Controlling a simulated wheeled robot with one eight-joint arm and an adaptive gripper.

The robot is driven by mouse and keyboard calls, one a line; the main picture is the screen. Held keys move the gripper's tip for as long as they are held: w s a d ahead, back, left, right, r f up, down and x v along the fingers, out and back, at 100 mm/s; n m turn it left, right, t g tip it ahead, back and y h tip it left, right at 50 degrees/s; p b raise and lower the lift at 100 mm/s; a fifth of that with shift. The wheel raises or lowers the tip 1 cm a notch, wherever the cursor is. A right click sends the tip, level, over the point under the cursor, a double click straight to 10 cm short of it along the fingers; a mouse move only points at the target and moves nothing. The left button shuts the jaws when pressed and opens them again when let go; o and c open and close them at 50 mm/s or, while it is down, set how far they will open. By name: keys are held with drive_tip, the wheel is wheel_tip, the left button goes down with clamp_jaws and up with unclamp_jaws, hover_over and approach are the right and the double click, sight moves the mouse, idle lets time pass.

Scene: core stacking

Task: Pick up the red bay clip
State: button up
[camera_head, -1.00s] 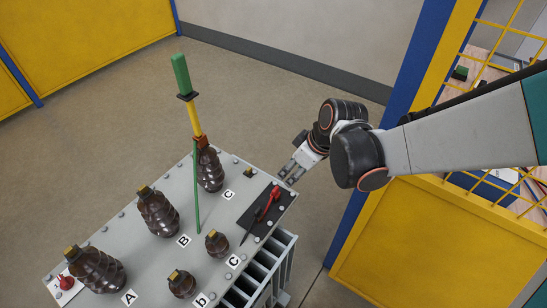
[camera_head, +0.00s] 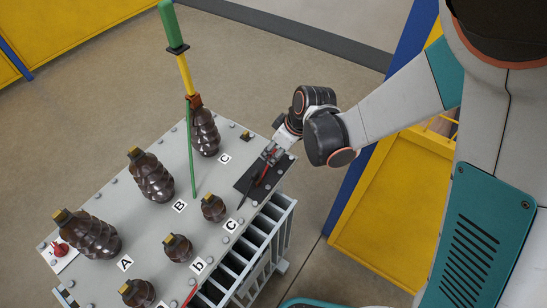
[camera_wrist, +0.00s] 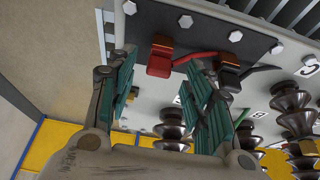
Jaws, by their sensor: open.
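The red bay clip (camera_head: 262,173) lies on a dark pad (camera_head: 247,188) at the right end of the grey cabinet top, next to a black clip (camera_head: 251,193). In the wrist view, the red clip (camera_wrist: 159,66) shows a brownish jaw and a short red handle. The black clip (camera_wrist: 228,77) is to its right, partly hidden by a finger. My gripper (camera_head: 270,157) is over the pad's upper part. In the wrist view, my gripper (camera_wrist: 162,58) is open, and the red clip appears between its fingertips. I see no closed grip; whether a finger touches it is unclear.
Several brown ribbed insulators (camera_head: 151,176) stand on the cabinet top (camera_head: 108,197). A green-handled yellow pole (camera_head: 185,72) rises at the back insulator. Another red piece (camera_head: 61,247) sits on a white plate at far left. A yellow panel (camera_head: 385,205) stands at right.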

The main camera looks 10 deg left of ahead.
sight(274, 151)
drive_tip(key=b+x, duration=0.1)
drive_tip(key=x, duration=0.2)
drive_tip(key=shift+w, duration=0.1)
clamp_jaws()
drive_tip(key=shift+r, duration=0.15)
